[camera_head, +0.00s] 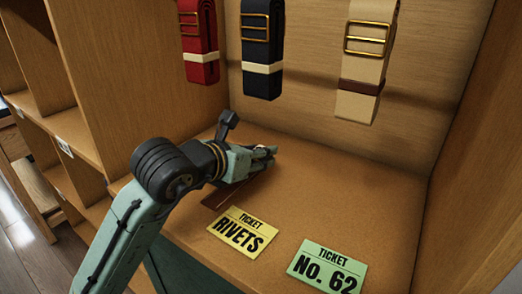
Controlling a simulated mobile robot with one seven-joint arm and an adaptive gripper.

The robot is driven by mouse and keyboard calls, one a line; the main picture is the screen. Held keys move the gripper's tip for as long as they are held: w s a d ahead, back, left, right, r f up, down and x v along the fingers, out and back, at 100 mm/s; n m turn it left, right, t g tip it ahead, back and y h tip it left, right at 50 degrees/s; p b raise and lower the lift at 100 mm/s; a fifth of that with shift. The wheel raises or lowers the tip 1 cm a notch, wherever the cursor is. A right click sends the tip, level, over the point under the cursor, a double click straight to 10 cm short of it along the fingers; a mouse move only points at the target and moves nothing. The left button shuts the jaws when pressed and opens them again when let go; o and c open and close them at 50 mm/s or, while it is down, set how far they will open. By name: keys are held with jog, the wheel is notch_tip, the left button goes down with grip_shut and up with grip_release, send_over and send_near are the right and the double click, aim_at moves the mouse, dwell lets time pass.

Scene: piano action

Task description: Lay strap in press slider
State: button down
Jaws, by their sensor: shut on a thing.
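My gripper (268,156) is low over the tan shelf floor, its fingers pointing right and toward the back wall. It is shut on a flat, dark reddish-brown strap (222,196), part of which shows below and in front of the gripper. The fingers and wrist hide the rest of the strap and the exact grip. I cannot tell whether the strap touches the shelf floor. I cannot make out a press slider in this view.
Red (200,52), navy (262,50) and beige (366,62) folded straps with brass buckles hang at the back. A yellow RIVETS ticket (242,232) and a green No. 62 ticket (327,267) lie in front. Wooden walls flank the bay; its right floor is clear.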

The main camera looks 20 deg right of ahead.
aim_at(218, 198)
jog(key=w, duration=0.1)
jog(key=w+d+p, duration=0.1)
jog(key=w, duration=0.1)
jog(key=w+d, duration=0.1)
jog(key=w, duration=0.1)
jog(key=shift+w+d+f, duration=0.1)
jog(key=shift+f, duration=0.1)
notch_tip(218, 198, down, 3)
jog(key=shift+f+p, duration=0.2)
jog(key=shift+p, duration=0.55)
jog(key=shift+f, duration=0.1)
jog(key=shift+f+b, duration=0.2)
jog(key=shift+b, duration=0.15)
jog(key=c, duration=1.1)
grip_release()
jog(key=shift+r, duration=0.1)
jog(key=shift+r+p, duration=0.2)
jog(key=shift+p, duration=0.2)
jog(key=b+v, duration=0.3)
jog(key=v, duration=0.9)
jog(key=shift+f, duration=0.15)
